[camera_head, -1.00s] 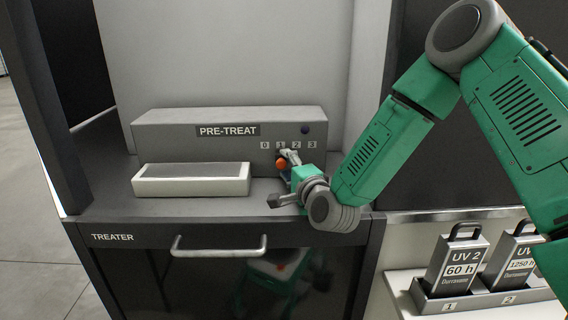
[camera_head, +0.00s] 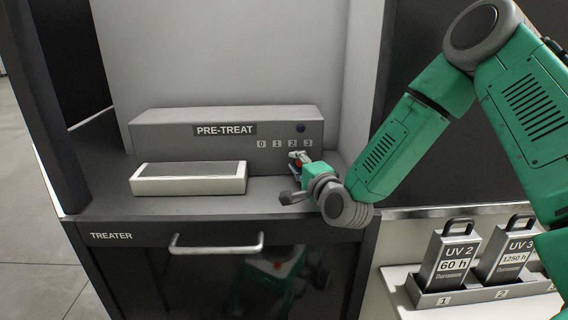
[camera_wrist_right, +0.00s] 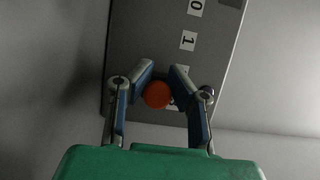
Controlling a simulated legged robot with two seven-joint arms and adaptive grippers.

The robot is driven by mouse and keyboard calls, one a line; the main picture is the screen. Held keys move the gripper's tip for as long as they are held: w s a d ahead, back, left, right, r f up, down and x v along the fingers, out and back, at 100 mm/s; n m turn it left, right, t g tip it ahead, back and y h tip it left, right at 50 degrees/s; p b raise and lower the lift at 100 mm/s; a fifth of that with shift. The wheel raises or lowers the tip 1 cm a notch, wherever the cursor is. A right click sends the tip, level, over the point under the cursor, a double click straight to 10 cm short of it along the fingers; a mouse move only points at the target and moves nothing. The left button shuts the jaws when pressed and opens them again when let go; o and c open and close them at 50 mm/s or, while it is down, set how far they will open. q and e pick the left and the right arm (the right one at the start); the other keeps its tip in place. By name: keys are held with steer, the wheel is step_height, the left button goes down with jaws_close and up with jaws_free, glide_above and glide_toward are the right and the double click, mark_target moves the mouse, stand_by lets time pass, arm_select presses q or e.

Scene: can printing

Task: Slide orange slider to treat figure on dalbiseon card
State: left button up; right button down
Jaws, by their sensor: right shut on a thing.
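The orange slider (camera_head: 298,163) is on the front of the grey PRE-TREAT unit (camera_head: 165,135), below the number labels 0, 1, 2, 3. My right gripper (camera_head: 297,158) is shut on it, near labels 2 and 3; the exact setting is hard to tell. In the right wrist view the round orange slider knob (camera_wrist_right: 157,94) sits between the two fingers, which partly cover the labels beside it. Labels 0 (camera_wrist_right: 195,7) and 1 (camera_wrist_right: 188,40) are clear there. No dalbiseon card is in view. My left gripper is not in view.
A white-rimmed tray (camera_head: 188,187) stands in front of the unit. A dark round button (camera_head: 300,128) is above the labels. The treater drawer handle (camera_head: 217,244) is below.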

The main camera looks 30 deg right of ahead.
steer(key=shift+w+a, duration=0.2)
steer(key=c, duration=1.3)
jaws_free()
steer(key=shift+w+a, duration=0.1)
steer(key=shift+a, duration=0.05)
steer(key=shift+c, duration=0.2)
steer(key=shift+d+f, duration=0.1)
steer(key=shift+d, duration=0.2)
steer(key=shift+s, duration=0.3)
steer(key=s, duration=0.3)
steer(key=s+a, duration=0.1)
steer(key=s, duration=0.2)
steer(key=s+a, duration=0.1)
steer(key=s, duration=0.3)
steer(key=shift+s, duration=0.1)
steer(key=shift+s+d+f, duration=0.1)
steer(key=shift+s, duration=0.45)
